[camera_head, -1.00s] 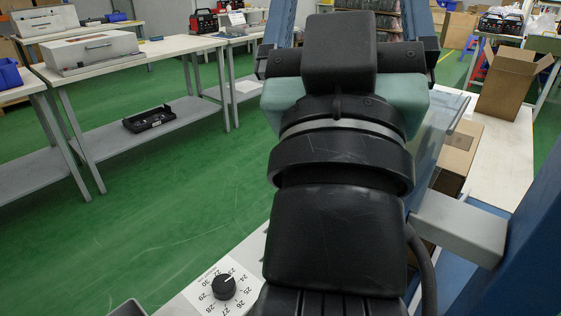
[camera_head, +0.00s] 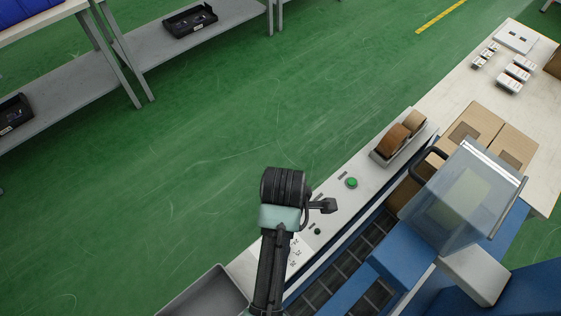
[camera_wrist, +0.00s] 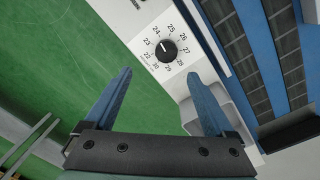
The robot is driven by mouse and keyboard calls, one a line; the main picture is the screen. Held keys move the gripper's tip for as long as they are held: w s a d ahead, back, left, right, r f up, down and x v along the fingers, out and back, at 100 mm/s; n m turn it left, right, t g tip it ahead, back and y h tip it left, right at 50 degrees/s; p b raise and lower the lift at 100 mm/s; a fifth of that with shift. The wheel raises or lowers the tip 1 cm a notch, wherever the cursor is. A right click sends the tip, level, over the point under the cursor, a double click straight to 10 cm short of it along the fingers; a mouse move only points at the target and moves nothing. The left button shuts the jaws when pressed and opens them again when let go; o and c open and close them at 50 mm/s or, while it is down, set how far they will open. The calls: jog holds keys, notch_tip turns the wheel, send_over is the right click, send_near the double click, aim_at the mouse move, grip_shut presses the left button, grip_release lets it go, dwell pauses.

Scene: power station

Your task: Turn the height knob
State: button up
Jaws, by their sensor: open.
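The height knob is a round black knob (camera_wrist: 167,50) with a white pointer line, in the wrist view at upper centre. It sits on a white dial plate (camera_wrist: 152,58) numbered from 23 to 30. The pointer line points up and left, near 24. My gripper (camera_wrist: 159,76) is open and empty, its two blue-grey fingers spread below the knob in the picture, apart from it. In the head view my arm hides the knob; only part of the numbered dial plate (camera_head: 296,251) shows beside it.
The machine's light panel carries a green button (camera_head: 351,183) and brown tape rolls (camera_head: 394,138). Blue machine parts and a clear guard (camera_head: 462,190) stand to the right. A grey tray (camera_head: 208,296) is at lower left.

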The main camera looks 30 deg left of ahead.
jog(key=f+b, duration=0.1)
jog(key=f, duration=0.3)
jog(key=f+b, duration=0.1)
jog(key=f, duration=0.3)
jog(key=s+f+b, duration=0.1)
jog(key=f, duration=0.4)
jog(key=c, duration=1.4)
jog(key=shift+p, duration=0.3)
